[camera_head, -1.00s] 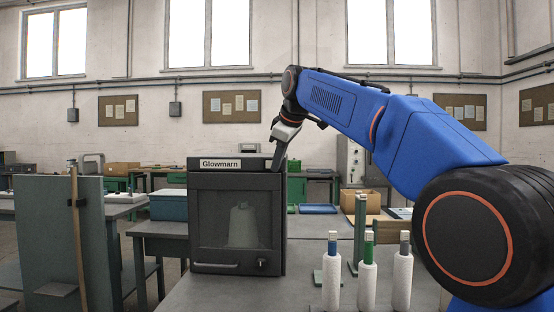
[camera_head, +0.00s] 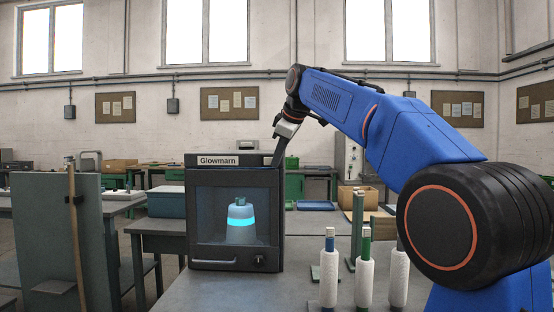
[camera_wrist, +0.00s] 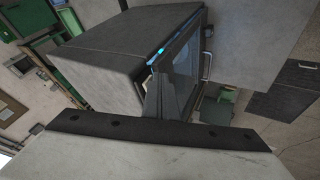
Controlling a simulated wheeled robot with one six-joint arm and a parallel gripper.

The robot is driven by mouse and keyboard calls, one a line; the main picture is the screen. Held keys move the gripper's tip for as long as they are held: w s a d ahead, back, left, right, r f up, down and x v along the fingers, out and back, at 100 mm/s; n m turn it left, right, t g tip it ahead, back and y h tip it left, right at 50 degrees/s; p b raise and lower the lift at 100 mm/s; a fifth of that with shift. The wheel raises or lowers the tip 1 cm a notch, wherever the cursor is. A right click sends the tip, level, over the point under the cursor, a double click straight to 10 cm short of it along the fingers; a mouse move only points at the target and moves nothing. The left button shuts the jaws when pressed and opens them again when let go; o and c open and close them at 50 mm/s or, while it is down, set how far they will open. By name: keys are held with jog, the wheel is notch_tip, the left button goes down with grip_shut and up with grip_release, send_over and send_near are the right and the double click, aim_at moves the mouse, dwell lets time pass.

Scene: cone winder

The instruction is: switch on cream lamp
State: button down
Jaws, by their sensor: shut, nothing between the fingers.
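The dark grey cabinet (camera_head: 234,264) labelled Glowmarn stands on the grey table with its glass door shut. Behind the glass, a cone (camera_head: 241,212) on a stand glows blue with a bright cyan band. A small pale patch (camera_head: 268,160) shows at the right end of the cabinet's top front strip. My gripper (camera_head: 276,164) is shut and empty, pointing down at that top right corner; I cannot tell if it touches. In the wrist view my gripper (camera_wrist: 152,98) is beside the cabinet's front edge, where a cyan glow shows. No separate cream lamp is clearly visible.
Several white yarn cones (camera_head: 366,283) stand at the table's front right, close under my arm. A green post (camera_head: 357,230) stands behind them. A grey panel (camera_head: 62,240) with a wooden stick is at left. The table in front of the cabinet is clear.

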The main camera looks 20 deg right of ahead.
jog(key=shift+a, duration=0.1)
jog(key=shift+s+a, duration=0.2)
jog(key=shift+a, duration=0.45)
